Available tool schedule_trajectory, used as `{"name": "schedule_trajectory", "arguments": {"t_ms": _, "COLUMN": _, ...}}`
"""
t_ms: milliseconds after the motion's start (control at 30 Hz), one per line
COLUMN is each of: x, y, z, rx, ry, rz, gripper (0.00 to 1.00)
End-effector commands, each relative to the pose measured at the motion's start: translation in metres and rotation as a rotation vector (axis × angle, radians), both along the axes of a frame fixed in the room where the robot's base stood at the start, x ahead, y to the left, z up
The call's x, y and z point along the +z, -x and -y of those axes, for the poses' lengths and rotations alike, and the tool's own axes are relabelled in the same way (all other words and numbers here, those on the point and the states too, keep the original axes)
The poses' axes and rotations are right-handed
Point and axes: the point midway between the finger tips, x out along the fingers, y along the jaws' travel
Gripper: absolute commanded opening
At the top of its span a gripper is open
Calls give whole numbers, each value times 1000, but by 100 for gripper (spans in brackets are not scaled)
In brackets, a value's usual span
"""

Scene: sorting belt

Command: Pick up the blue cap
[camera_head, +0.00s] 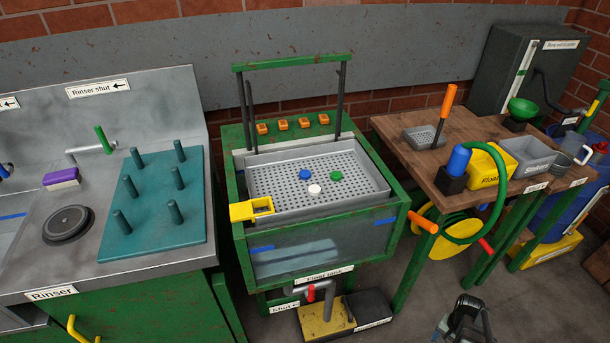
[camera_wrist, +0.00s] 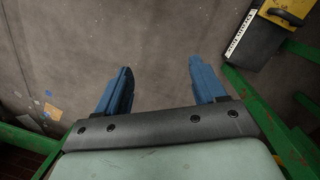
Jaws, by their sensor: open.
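The blue cap (camera_head: 305,174) lies on the perforated grey tray (camera_head: 272,180) of the float tank, in the head view. A white cap (camera_head: 314,190) lies just in front of it and a green cap (camera_head: 336,175) to its right. My gripper (camera_wrist: 160,88) is open and empty in the wrist view, its two blue fingers wide apart above the grey floor. In the head view, part of my arm's end (camera_head: 467,318) shows at the bottom right, low and well away from the tank. The blue cap is not in the wrist view.
The tank has a green frame (camera_head: 290,66) with dark posts rising at its back and a yellow holder (camera_head: 250,208) at its front left corner. A sink with teal pegs (camera_head: 140,230) stands left. A wooden bench (camera_head: 400,155) with a hose stands right.

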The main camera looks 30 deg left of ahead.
Motion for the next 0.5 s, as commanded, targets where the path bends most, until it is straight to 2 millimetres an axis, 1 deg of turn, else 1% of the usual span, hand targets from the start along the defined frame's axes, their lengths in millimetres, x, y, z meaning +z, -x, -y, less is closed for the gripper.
{"name": "schedule_trajectory", "arguments": {"t_ms": 33, "x": 10, "y": -25, "z": 2, "rx": -19, "ry": 6, "rz": 37, "gripper": 70}}
{"name": "schedule_trajectory", "arguments": {"t_ms": 67, "x": 16, "y": -36, "z": 3, "rx": -32, "ry": 8, "rz": 56, "gripper": 70}}
{"name": "schedule_trajectory", "arguments": {"t_ms": 100, "x": 24, "y": -51, "z": 5, "rx": -48, "ry": 12, "rz": 83, "gripper": 70}}
{"name": "schedule_trajectory", "arguments": {"t_ms": 167, "x": 38, "y": -73, "z": 7, "rx": -73, "ry": 17, "rz": 122, "gripper": 70}}
{"name": "schedule_trajectory", "arguments": {"t_ms": 200, "x": 47, "y": -87, "z": 9, "rx": -89, "ry": 20, "rz": 148, "gripper": 70}}
{"name": "schedule_trajectory", "arguments": {"t_ms": 300, "x": 72, "y": -123, "z": 13, "rx": -130, "ry": 25, "rz": 213, "gripper": 70}}
{"name": "schedule_trajectory", "arguments": {"t_ms": 367, "x": 89, "y": -144, "z": 16, "rx": -154, "ry": 28, "rz": 252, "gripper": 70}}
{"name": "schedule_trajectory", "arguments": {"t_ms": 400, "x": 101, "y": -158, "z": 18, "rx": -171, "ry": 29, "rz": 279, "gripper": 70}}
{"name": "schedule_trajectory", "arguments": {"t_ms": 467, "x": 118, "y": -178, "z": 21, "rx": -196, "ry": 30, "rz": 319, "gripper": 70}}
{"name": "schedule_trajectory", "arguments": {"t_ms": 500, "x": 131, "y": -191, "z": 22, "rx": -212, "ry": 29, "rz": 345, "gripper": 70}}
